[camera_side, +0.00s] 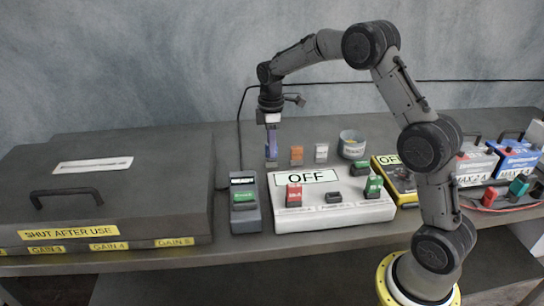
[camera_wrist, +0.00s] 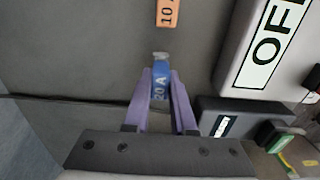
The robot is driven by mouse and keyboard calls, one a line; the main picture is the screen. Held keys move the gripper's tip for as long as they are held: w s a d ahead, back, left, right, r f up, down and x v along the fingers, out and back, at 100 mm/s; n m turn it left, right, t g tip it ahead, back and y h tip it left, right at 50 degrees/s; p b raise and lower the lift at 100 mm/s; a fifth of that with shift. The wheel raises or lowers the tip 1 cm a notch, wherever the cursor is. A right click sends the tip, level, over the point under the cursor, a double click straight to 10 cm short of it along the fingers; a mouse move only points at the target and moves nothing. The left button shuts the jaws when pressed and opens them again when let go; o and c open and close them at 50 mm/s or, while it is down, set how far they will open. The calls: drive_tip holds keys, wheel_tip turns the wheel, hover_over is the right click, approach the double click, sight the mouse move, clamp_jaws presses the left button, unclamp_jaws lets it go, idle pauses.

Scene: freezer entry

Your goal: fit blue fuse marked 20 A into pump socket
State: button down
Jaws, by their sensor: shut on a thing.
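My gripper (camera_side: 271,157) points down behind the white box, at the left end of a row of small fuses. In the wrist view its two purple fingers (camera_wrist: 160,98) are shut on the blue fuse (camera_wrist: 160,82) marked 20 A. The fuse is low over the table; I cannot tell if it touches. The white box (camera_side: 385,211) carries an OFF sign, a red block (camera_side: 293,193) at left, a dark socket-like piece (camera_side: 333,196) in the middle and a green block (camera_side: 373,186) at right. I cannot read which is the pump socket.
An orange fuse (camera_side: 296,155), marked 10 A in the wrist view (camera_wrist: 167,12), and a white fuse (camera_side: 321,152) stand beside my gripper. A bowl (camera_side: 352,145) is farther right. A small grey device (camera_side: 245,216) stands left of the white box. A large lidded case (camera_side: 120,210) fills the left.

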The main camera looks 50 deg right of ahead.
drive_tip(key=shift+r, duration=2.8)
drive_tip(key=shift+f, duration=0.1)
drive_tip(key=s+a+r, duration=0.1)
drive_tip(key=s+a, duration=0.1)
drive_tip(key=s, duration=0.5)
drive_tip(key=s+a+r, duration=0.1)
drive_tip(key=s+a, duration=0.1)
drive_tip(key=s, duration=0.6)
drive_tip(key=s+a+r, duration=0.1)
drive_tip(key=s+a, duration=0.1)
drive_tip(key=s, duration=0.6)
drive_tip(key=shift+a, duration=0.25)
drive_tip(key=shift+s+a+r, duration=0.15)
drive_tip(key=shift+s+r, duration=0.2)
drive_tip(key=shift+r, duration=0.2)
drive_tip(key=shift+f, duration=2.05)
